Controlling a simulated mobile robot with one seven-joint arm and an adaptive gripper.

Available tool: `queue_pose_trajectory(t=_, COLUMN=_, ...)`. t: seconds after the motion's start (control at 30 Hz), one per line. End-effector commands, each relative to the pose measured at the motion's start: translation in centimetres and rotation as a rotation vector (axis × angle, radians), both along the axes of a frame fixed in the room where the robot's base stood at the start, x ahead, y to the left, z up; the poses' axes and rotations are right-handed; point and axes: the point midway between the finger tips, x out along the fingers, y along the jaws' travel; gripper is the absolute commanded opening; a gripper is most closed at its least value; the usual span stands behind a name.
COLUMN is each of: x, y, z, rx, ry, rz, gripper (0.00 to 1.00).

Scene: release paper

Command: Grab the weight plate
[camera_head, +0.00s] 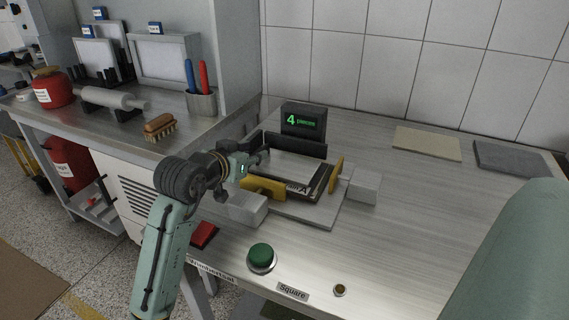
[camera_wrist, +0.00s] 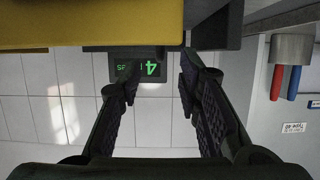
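A jig (camera_head: 283,211) on the metal worktop holds a flat stack with a pale top (camera_head: 290,167) and a dark, lettered right edge (camera_head: 318,184). I cannot tell for sure which part is the weight plate. Yellow guides (camera_head: 264,187) stand at the jig's front left and right, and a dark upright wall (camera_head: 296,145) at its back. My gripper (camera_head: 262,157) is at the stack's left side, its tips partly hidden in the head view. In the wrist view my gripper (camera_wrist: 159,80) is open and empty, with a yellow surface (camera_wrist: 90,22) close above it.
A display reading "4 pieces" (camera_head: 303,121) stands behind the jig. White blocks (camera_head: 363,187) flank it. A green button (camera_head: 261,256) and a red pad (camera_head: 204,234) are in front. A beige sheet (camera_head: 427,143) and grey sheet (camera_head: 510,158) lie back right. The worktop's right middle is clear.

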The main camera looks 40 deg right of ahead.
Motion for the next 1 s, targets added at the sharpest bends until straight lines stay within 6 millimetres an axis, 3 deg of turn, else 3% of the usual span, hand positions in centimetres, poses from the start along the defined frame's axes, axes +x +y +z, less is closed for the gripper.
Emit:
queue_pose_trajectory(t=0.23, x=1.2, y=-3.0, z=-1.1, rx=0.002, ry=0.001, rz=0.000, gripper=0.32)
queue_pose_trajectory(t=0.53, x=1.4, y=-3.4, z=-1.3, rx=0.000, ry=-0.001, rz=0.001, gripper=0.31)
queue_pose_trajectory(t=1.0, x=1.4, y=-3.3, z=-1.3, rx=0.000, ry=-0.001, rz=0.001, gripper=0.00)
